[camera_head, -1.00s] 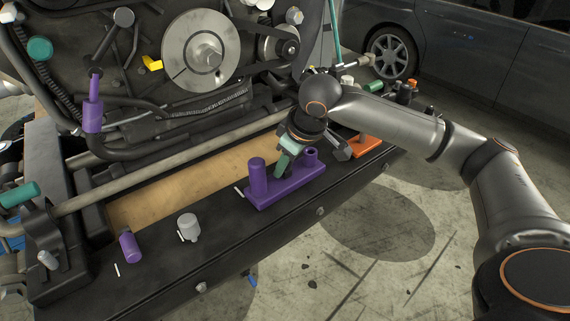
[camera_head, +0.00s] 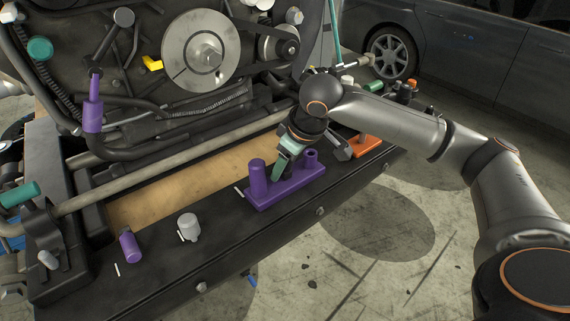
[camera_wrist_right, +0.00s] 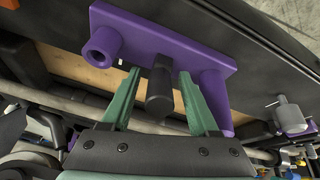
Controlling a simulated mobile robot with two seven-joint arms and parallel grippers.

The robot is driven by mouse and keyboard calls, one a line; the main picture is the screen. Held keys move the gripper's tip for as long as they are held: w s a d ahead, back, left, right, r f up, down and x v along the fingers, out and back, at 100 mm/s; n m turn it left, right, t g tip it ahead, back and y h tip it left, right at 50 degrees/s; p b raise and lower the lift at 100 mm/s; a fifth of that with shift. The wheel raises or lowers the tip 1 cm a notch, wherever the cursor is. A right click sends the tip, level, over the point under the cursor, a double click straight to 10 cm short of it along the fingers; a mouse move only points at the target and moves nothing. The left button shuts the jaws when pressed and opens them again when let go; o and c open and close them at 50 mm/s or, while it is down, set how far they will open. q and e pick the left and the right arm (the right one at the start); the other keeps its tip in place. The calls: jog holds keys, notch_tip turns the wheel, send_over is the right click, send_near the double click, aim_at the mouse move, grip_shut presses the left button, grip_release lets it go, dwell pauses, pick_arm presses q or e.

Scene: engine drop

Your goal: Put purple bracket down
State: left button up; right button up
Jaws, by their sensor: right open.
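The purple bracket (camera_head: 288,188) lies on the black front ledge of the engine frame, with a tall post at its left end and a shorter hollow one at its right end. In the right wrist view the bracket (camera_wrist_right: 160,37) spans the top, its posts pointing toward the camera. My right gripper (camera_head: 277,176) is at the bracket between the two posts. Its green fingers (camera_wrist_right: 160,82) are spread on either side of a dark knob (camera_wrist_right: 160,85) at the bracket's middle, with gaps at both sides. My left gripper is not in view.
A grey cylinder (camera_head: 189,227) and a small purple cylinder (camera_head: 130,247) are on the ledge to the left. An orange part (camera_head: 364,145) is to the right. The engine with its large disc (camera_head: 201,50) stands behind. A tan board (camera_head: 190,188) lies behind the ledge.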

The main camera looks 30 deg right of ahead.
jog(key=p+v, duration=0.1)
jog(key=v, duration=1)
jog(key=shift+s+r, duration=0.15)
jog(key=shift+r, duration=0.15)
